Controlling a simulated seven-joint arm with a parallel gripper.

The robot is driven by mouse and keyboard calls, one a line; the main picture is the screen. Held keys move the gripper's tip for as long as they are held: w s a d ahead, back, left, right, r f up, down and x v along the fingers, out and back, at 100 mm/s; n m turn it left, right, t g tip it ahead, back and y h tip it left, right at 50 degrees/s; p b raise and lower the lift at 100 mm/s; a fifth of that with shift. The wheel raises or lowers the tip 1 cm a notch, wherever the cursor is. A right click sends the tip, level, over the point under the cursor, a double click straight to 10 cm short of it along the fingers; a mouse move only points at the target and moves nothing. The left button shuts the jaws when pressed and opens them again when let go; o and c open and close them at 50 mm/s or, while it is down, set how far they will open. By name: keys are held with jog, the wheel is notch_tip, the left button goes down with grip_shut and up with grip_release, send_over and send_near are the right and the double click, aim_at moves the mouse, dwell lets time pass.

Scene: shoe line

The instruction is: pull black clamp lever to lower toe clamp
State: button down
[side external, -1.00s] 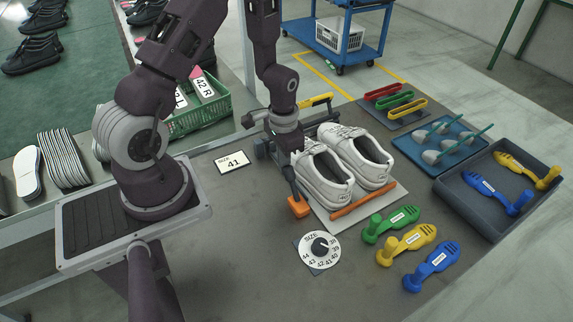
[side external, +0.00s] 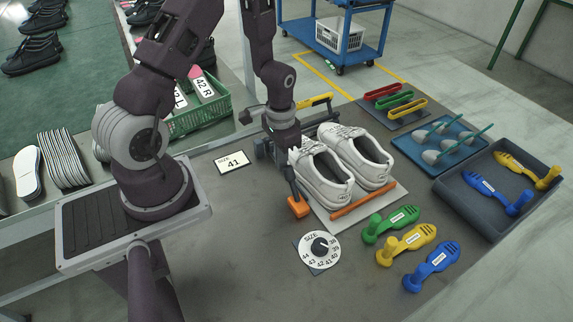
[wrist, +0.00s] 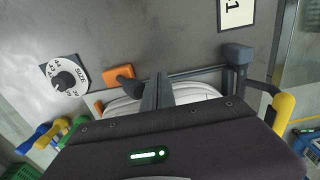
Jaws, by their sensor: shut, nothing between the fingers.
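A dark lever-like rod (side external: 291,182) slopes up from an orange block (side external: 298,207) beside the left shoe's heel; I take it for the black clamp lever. In the wrist view, its dark rounded end (wrist: 130,87) adjoins the orange block (wrist: 118,75). My gripper (wrist: 158,78) is shut and empty, just right of that dark end in the picture; contact cannot be told. In the side view my gripper hangs above the rod, its fingertips not clearly separable. The white shoes (side external: 355,160) stand side by side on a pale plate (side external: 395,194). The toe clamp cannot be clearly made out.
A yellow handle (side external: 318,100) on a dark frame is behind the shoes. A size dial (side external: 320,249) lies in front, and a size 41 card (side external: 232,162) at left. Green, yellow and blue shoe forms (side external: 403,240) lie at right. The front-left table is clear.

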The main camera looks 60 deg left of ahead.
notch_tip(320, 180, up, 9)
jog(key=shift+f, duration=0.15)
dwell(0.4)
